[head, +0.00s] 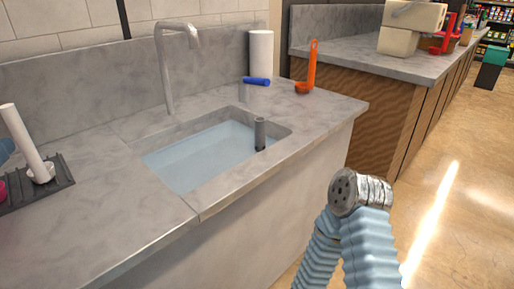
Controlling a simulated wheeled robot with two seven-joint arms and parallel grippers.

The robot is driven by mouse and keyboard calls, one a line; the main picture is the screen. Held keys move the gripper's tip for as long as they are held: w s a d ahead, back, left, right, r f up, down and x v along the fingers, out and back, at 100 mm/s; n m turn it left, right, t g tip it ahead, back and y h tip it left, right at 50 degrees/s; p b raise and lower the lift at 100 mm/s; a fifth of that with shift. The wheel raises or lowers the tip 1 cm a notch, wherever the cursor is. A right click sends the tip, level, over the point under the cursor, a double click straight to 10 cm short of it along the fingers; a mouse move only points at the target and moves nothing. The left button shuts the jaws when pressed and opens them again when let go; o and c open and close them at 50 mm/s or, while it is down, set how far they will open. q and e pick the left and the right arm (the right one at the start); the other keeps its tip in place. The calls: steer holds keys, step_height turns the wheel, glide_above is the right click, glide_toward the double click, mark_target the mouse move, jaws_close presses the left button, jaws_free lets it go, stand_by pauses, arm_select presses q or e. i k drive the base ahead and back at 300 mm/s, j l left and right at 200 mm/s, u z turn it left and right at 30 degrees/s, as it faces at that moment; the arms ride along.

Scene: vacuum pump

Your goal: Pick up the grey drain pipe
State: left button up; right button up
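Neither of my grippers can be made out in the head view, so nothing is seen touching the pipe.
A tall faucet (166,70) rises behind the basin. A white roll (261,54) and an orange ladle (312,68) stand at the counter's right end. Light blue ribbed hose (370,250) with a perforated metal end rises at lower right. A dark rack (52,184) is at left.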

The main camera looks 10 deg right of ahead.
mark_target(259, 122)
steer(key=i+l+z, duration=0.1)
steer(key=l+z, duration=0.15)
steer(key=z, duration=0.15)
steer(key=i+l+z, duration=0.15)
steer(key=z, duration=0.25)
steer(key=i+l+z, duration=0.15)
steer(key=z, duration=0.25)
